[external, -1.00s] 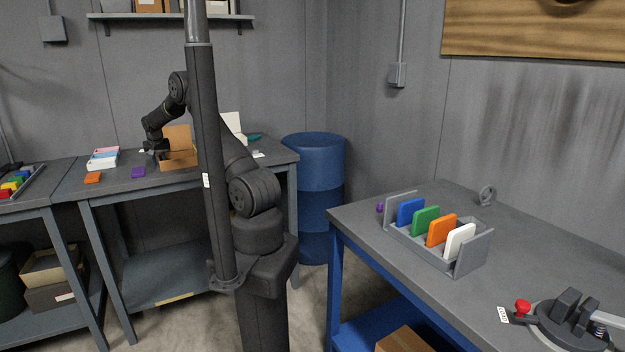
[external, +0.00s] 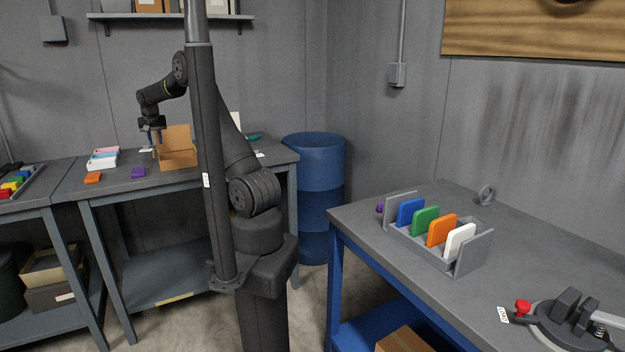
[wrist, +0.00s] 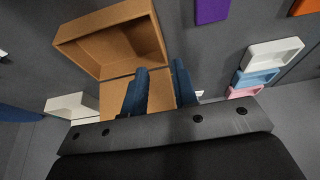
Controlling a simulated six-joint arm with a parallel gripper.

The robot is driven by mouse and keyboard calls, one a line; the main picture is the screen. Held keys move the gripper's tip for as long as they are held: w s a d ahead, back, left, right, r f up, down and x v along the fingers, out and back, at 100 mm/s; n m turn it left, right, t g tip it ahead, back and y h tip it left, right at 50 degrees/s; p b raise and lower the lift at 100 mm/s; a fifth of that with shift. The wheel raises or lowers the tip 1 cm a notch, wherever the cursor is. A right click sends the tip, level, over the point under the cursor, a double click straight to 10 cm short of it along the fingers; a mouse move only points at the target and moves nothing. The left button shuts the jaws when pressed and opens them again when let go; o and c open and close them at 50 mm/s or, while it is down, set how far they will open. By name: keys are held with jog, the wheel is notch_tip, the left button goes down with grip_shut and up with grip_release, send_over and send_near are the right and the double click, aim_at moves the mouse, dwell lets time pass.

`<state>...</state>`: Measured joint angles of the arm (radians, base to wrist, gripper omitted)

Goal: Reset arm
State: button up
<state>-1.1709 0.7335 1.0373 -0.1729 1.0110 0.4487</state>
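My gripper (external: 152,140) hangs pointing down above the back left table (external: 215,174), beside the open cardboard box (external: 178,157) and a little above it. In the wrist view my gripper (wrist: 160,68) shows two blue fingers with a gap between them. Nothing is seen held in that gap. The cardboard box (wrist: 112,40) and its flap lie below and behind the fingers in that view. My arm is bent at the elbow, and part of it is hidden behind a dark post.
White, blue and pink open boxes (external: 103,158), an orange piece (external: 93,178) and a purple piece (external: 138,173) lie left of the cardboard box. A blue drum (external: 318,190) stands right of that table. The right table holds a grey rack (external: 470,255) with coloured plates.

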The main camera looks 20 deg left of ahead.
jog(key=x, duration=1.2)
jog(key=shift+f, duration=0.15)
jog(key=shift+r, duration=1.45)
jog(key=shift+f, duration=0.1)
